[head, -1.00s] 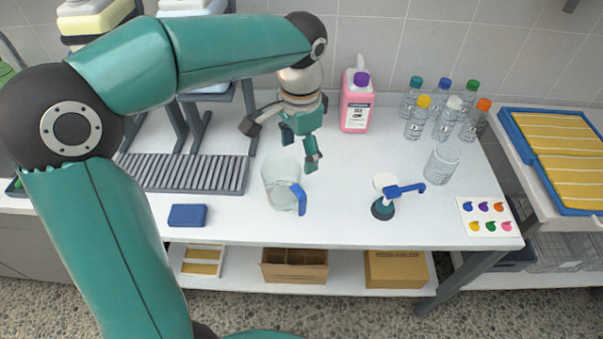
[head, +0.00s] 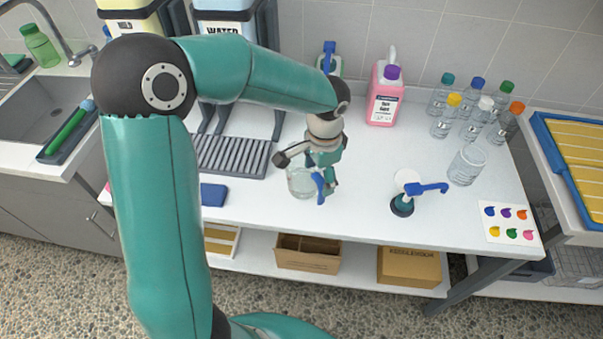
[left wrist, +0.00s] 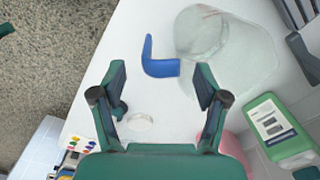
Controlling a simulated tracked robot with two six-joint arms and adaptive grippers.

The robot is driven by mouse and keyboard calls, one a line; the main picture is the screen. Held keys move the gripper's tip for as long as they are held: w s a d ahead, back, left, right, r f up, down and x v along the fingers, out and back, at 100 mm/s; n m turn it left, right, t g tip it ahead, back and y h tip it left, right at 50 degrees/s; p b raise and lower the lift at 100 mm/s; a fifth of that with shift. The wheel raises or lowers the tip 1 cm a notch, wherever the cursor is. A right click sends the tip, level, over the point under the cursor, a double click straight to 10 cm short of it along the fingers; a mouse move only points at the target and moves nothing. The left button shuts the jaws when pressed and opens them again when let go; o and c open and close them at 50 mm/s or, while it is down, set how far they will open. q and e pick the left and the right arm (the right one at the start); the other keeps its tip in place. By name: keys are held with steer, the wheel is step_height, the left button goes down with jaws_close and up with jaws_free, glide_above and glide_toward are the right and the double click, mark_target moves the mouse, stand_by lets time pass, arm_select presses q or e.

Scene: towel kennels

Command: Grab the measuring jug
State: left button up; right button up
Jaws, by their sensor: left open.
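The measuring jug (head: 301,182) is clear with a blue handle (head: 319,187); it stands on the white worktop, near its front edge. My left gripper (head: 325,172) is over the jug, by its handle side, and partly covers it. In the left wrist view the clear jug (left wrist: 222,52) lies beyond the fingertips, and its blue handle (left wrist: 152,62) shows between and just ahead of the two open fingers (left wrist: 162,80). Nothing is held. I cannot tell whether a finger touches the jug. My right gripper is not in view.
Several capped bottles (head: 440,97) and a pink jug (head: 383,98) are at the back. A blue block (head: 214,194) lies left. The worktop between jug and pump is clear.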

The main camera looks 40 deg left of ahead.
mark_target(320, 179)
arm_select(q)
step_height(320, 179, down, 4)
steer(key=shift+r, duration=0.15)
jaws_close()
stand_by(0.4)
